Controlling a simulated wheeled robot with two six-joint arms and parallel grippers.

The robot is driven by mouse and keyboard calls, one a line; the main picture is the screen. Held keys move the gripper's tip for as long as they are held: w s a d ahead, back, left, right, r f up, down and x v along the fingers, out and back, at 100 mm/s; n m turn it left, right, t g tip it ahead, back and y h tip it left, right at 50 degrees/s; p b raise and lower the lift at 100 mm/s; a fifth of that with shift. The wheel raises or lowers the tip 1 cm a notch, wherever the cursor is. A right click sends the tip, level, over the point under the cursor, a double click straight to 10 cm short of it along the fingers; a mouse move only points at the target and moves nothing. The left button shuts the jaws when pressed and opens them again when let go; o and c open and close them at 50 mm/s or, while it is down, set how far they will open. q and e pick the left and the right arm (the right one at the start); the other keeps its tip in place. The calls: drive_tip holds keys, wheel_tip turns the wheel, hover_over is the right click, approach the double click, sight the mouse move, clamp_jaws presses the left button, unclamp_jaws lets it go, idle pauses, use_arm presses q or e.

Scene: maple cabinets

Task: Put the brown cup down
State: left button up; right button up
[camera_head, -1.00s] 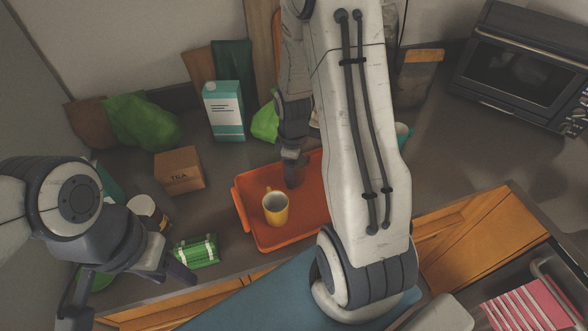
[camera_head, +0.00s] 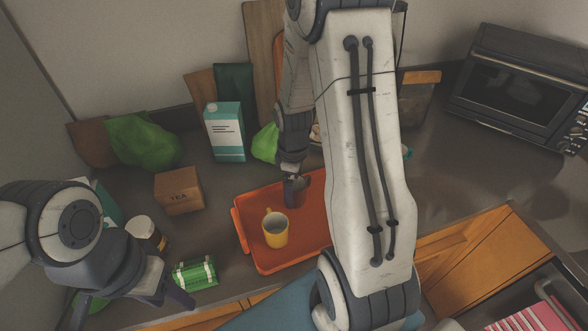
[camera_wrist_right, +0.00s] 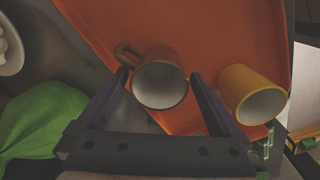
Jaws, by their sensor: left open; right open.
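The brown cup (camera_wrist_right: 152,60) shows in the right wrist view, its pale inside facing the camera and its handle to the left. It appears to stand on the orange tray (camera_head: 247,251). My right gripper (camera_wrist_right: 159,78) is open, with one finger on each side of the cup; contact is hard to judge. In the head view the right gripper (camera_head: 296,188) is low over the tray, small and dark, and I cannot clearly tell the cup from the fingers.
A yellow cup (camera_head: 276,233) stands on the tray close to the brown one; it also shows in the right wrist view (camera_wrist_right: 250,92). A tea box (camera_head: 178,190), carton (camera_head: 224,133), jar (camera_head: 143,230) and green packet (camera_head: 195,273) stand left of the tray. An oven (camera_head: 515,85) is at right.

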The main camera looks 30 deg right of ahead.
wheel_tip(320, 180, up, 9)
drive_tip(key=s+a+r, duration=0.2)
drive_tip(key=a, duration=0.5)
drive_tip(key=s+a+r, duration=0.1)
drive_tip(key=s+a, duration=0.1)
drive_tip(key=a, duration=0.5)
drive_tip(key=s+a+r, duration=0.1)
drive_tip(key=s+a, duration=0.3)
drive_tip(key=s, duration=0.2)
drive_tip(key=s+a+r+m+y, duration=0.1)
drive_tip(key=s+a, duration=0.4)
drive_tip(key=s, duration=0.2)
drive_tip(key=shift+s, duration=0.25)
drive_tip(key=shift+a, duration=0.1)
